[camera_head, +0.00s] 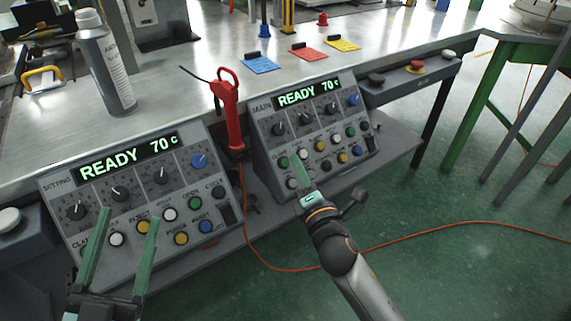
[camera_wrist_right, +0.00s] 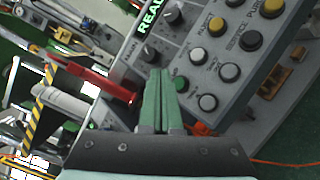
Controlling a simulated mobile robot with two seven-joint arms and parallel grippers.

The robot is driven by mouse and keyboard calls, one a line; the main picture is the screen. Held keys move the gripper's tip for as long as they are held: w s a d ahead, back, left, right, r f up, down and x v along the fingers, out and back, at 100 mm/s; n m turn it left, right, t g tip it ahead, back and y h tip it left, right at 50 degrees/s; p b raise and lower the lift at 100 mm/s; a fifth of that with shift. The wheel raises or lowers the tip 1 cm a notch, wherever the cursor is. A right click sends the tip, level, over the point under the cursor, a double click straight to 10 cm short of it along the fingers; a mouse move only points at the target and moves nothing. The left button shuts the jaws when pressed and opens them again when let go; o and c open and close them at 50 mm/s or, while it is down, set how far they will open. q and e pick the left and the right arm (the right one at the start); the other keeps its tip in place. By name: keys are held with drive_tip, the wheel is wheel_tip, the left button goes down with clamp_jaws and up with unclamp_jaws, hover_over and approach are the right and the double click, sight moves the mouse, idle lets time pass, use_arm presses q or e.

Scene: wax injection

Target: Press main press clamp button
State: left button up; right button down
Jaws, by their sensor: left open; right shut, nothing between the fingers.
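The main press panel (camera_head: 316,132) shows READY 70 C on its display, with knobs and coloured buttons below. A green button (camera_head: 283,162) sits at its lower left, by a label that seems to read CLAMP. In the right wrist view this green button (camera_wrist_right: 181,86) lies just right of my fingers. My right gripper (camera_head: 297,160) is shut and empty, its tips in front of the panel's lower left. In the right wrist view my right gripper (camera_wrist_right: 159,73) appears close to the panel; contact cannot be told. My left gripper (camera_head: 129,214) is open and empty before the sitting panel (camera_head: 60,187).
A red handled tool (camera_head: 227,110) stands between the panels; it also shows in the right wrist view (camera_wrist_right: 105,82). A spray can (camera_head: 105,62) stands on the metal table (camera_head: 180,80). An orange cable (camera_head: 440,229) crosses the green floor. White buttons (camera_wrist_right: 208,102) neighbour the green one.

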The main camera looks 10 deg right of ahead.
sight(284, 163)
drive_tip(key=shift+w+a+f+b, duration=0.2)
drive_tip(key=shift+w+f+b, duration=0.2)
drive_tip(key=shift+w+f, duration=0.1)
drive_tip(key=shift+w+a+f+b, duration=0.15)
drive_tip(key=shift+w+f+b, duration=0.25)
drive_tip(key=shift+w, duration=0.05)
use_arm(q)
drive_tip(key=s+r+m+h, duration=0.4)
drive_tip(key=s+r+h, duration=0.1)
drive_tip(key=r+h, duration=0.1)
drive_tip(key=shift+d+r+m+t, duration=0.3)
drive_tip(key=shift+d+m+t, duration=0.1)
drive_tip(key=shift+d, duration=0.05)
use_arm(e)
drive_tip(key=shift+w+f, duration=0.1)
drive_tip(key=shift+w, duration=0.05)
use_arm(q)
drive_tip(key=shift+s, duration=0.1)
drive_tip(key=shift+f, duration=0.1)
use_arm(e)
drive_tip(key=shift+w+a+f, duration=0.1)
idle(0.4)
use_arm(q)
drive_tip(key=shift+f+b, duration=0.1)
drive_tip(key=shift+b, duration=0.2)
use_arm(e)
drive_tip(key=shift+w+a+f, duration=0.1)
drive_tip(key=shift+w+f, duration=0.05)
drive_tip(key=shift+w, duration=0.05)
